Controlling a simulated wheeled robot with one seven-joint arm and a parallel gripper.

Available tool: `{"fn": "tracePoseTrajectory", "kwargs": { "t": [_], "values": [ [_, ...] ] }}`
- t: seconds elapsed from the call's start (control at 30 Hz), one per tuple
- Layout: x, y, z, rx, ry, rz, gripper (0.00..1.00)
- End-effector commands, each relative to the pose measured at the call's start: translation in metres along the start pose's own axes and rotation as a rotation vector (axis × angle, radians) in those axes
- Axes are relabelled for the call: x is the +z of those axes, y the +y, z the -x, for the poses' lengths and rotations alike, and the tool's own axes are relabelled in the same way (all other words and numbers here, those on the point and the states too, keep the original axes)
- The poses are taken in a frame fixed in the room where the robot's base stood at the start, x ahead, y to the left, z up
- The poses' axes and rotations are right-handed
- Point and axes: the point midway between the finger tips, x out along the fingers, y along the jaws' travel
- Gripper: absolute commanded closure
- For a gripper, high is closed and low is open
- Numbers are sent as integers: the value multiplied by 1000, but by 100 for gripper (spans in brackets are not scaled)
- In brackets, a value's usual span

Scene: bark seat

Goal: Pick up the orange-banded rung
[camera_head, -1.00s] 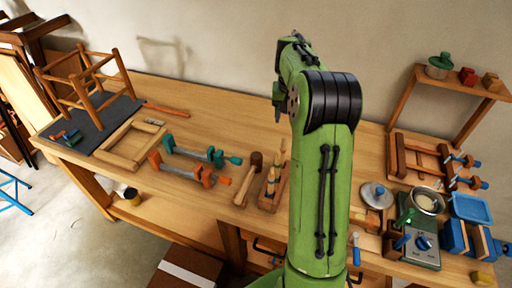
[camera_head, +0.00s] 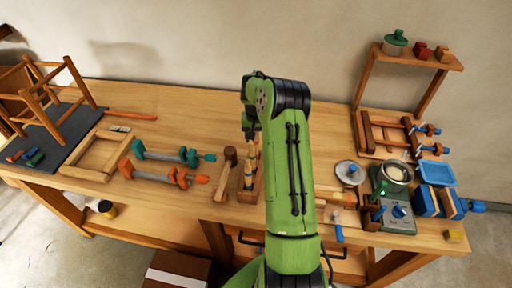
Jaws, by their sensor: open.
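I cannot clearly make out a rung with an orange band. Short pieces with blue, orange and green colouring (camera_head: 24,156) lie together on the dark mat (camera_head: 60,150) at the left; they are too small to tell apart surely. A long thin orange-red stick (camera_head: 132,115) lies on the bench behind the wooden frame. My gripper (camera_head: 249,133) is open, hanging from my green arm above the middle of the bench. It is well to the right of the mat and seems empty. My arm hides part of the bench behind it.
A small stool frame (camera_head: 55,98) stands on the mat. Orange and teal clamps (camera_head: 165,175), a mallet (camera_head: 227,170) and a tool rack (camera_head: 250,185) lie mid-bench. A scale with a bowl (camera_head: 395,175), a blue tray (camera_head: 437,173) and a shelf (camera_head: 415,62) crowd the right. The back middle is clear.

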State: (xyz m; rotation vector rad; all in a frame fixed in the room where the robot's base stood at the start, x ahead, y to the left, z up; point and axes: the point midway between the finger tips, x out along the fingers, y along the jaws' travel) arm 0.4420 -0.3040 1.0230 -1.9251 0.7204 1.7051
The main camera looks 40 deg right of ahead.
Motion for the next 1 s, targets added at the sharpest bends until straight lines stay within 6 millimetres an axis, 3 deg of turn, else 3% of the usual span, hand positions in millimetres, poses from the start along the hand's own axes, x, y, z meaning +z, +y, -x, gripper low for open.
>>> {"fn": "tracePoseTrajectory", "kwargs": {
  "t": [0.23,0.6,0.87,1.0],
  "values": [
    [0,0,-6,0,0,0,48],
    [0,0,-5,0,0,0,100],
    [-1,0,-1,1,2,0,100],
    [-5,0,27,2,7,0,100]
  ]
}}
